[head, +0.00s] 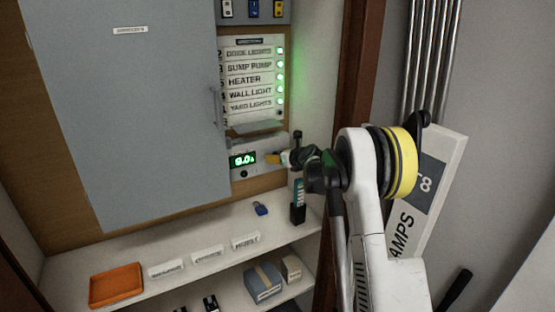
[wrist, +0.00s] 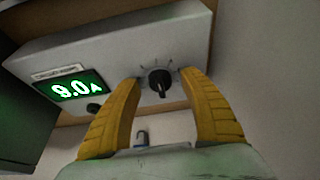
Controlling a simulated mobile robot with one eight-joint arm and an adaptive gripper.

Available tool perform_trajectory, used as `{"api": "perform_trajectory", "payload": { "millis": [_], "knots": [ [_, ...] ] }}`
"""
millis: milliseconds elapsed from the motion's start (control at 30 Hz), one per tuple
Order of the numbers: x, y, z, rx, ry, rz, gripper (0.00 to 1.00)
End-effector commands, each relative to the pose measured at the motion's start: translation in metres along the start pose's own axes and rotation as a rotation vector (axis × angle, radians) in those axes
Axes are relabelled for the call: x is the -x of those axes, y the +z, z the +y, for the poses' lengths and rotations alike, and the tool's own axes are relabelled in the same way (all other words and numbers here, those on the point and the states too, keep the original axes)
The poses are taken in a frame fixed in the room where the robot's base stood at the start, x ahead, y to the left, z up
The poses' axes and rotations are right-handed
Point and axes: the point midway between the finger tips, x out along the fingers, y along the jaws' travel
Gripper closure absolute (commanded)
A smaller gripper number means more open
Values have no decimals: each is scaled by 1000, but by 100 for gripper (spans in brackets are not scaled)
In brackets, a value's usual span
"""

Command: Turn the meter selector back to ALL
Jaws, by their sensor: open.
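The meter (wrist: 120,45) is a pale grey box with a green display (wrist: 75,89) that reads about 9.0 A. Its selector (wrist: 159,83) is a small black knob with tick marks around its upper side; a light mark shows on its lower part, but the position labels are too small to read. My gripper (wrist: 158,77) has yellow fingers, open on either side of the selector, with visible gaps to it. In the head view the meter (head: 273,148) is on the wall panel and my gripper (head: 278,158) is at its right part, hiding the selector.
Above the meter is a circuit directory (head: 250,80) with several lit green lamps. A grey cabinet door (head: 130,120) stands left. Below, a shelf (head: 120,248) holds an orange tray (head: 116,285), white label blocks, a blue padlock (head: 260,209) and a dark handheld device (head: 298,205).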

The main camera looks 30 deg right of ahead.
Motion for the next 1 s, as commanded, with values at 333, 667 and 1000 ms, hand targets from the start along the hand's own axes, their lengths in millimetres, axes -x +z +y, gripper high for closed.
{"api": "perform_trajectory", "payload": {
  "millis": [333,667,1000],
  "knots": [
    [0,0,0,0,0,0,87],
    [0,0,0,3,-2,0,100],
    [0,1,1,104,-43,-1,100]
  ]
}}
